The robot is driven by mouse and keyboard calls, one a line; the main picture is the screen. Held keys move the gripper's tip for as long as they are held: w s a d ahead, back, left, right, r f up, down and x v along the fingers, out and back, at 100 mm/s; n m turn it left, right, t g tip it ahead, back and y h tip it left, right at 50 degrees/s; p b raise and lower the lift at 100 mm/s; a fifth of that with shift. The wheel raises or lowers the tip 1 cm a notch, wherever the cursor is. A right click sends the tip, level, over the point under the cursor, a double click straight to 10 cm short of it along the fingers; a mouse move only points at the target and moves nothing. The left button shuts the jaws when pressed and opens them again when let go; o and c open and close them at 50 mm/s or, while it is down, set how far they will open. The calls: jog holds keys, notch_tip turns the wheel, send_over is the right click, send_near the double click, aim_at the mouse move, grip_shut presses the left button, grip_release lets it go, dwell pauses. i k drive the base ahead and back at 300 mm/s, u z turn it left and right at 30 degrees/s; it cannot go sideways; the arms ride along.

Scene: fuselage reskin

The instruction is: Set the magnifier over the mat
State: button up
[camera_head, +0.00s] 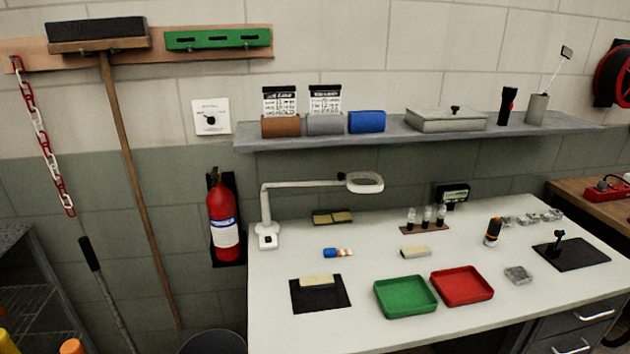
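The magnifier (365,182) is a pale lamp-like head with an oval lens, on a jointed arm. Its base (267,238) stands at the back left of the white table, and the arm reaches right, so the head hangs above the back of the table. A black mat (322,299) lies at the front left of the table, with a cream block (317,281) on its back part. The magnifier head is behind and right of this mat, not above it. A second dark mat (582,257) lies at the right, bearing a small black stand (557,243). My gripper is not in view.
A green tray (405,297) and a red tray (462,286) sit right of the black mat. A grey shelf (400,134) runs along the wall above the magnifier head.

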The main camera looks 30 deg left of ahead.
aim_at(349, 176)
jog(key=u, duration=0.9)
jog(key=k, duration=1)
jog(key=i, duration=0.7)
jog(key=u, duration=0.05)
